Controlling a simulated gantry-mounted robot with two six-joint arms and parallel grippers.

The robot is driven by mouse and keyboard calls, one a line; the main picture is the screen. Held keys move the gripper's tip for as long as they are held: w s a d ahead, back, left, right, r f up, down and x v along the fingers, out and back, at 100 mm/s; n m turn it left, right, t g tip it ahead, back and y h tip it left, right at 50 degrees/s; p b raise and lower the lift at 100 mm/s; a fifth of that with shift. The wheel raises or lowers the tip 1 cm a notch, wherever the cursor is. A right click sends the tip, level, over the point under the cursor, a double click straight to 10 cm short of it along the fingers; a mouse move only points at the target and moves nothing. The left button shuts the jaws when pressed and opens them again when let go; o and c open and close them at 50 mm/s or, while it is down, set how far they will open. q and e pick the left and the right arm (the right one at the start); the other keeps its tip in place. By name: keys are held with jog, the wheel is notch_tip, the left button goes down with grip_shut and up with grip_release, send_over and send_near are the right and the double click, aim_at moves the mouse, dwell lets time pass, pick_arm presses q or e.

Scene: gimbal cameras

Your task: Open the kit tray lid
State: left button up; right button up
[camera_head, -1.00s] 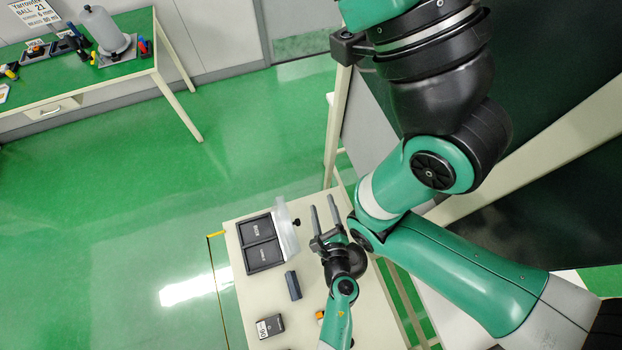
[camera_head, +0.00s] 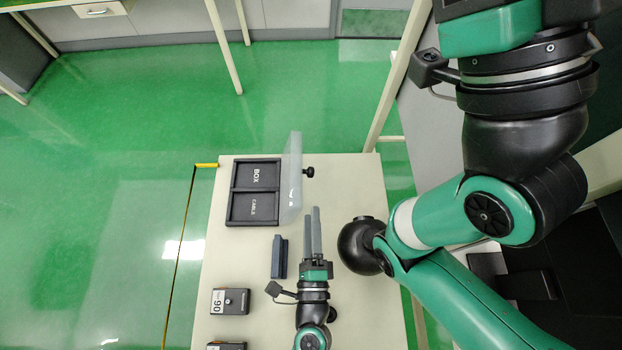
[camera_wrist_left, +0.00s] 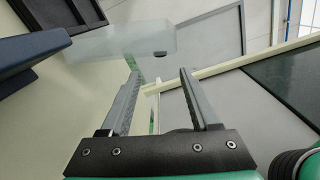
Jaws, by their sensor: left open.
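The kit tray (camera_head: 229,192) is black, with two compartments labelled BOX and CABLE, on the pale table. Its clear lid (camera_head: 292,180) stands up along the tray's right side, with a black knob (camera_head: 308,172) on its outer face. My left gripper (camera_head: 312,210) is open and empty, near the lid's lower end in the picture and apart from the knob. In the left wrist view the lid (camera_wrist_left: 118,42) lies beyond the open fingers (camera_wrist_left: 160,76), with part of the tray (camera_wrist_left: 62,18) at the upper left. My right gripper is not in view.
A dark blue block (camera_head: 279,257) lies left of my left gripper. A dark box marked 90 (camera_head: 230,301) and another dark item (camera_head: 227,346) sit lower on the table (camera_head: 255,325). Green floor is open to the left.

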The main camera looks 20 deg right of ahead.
aim_at(296, 179)
pick_arm(q)
jog(key=b+x, duration=0.2)
jog(key=x, duration=0.9)
jog(key=shift+c, duration=0.3)
grip_shut()
dwell(0.7)
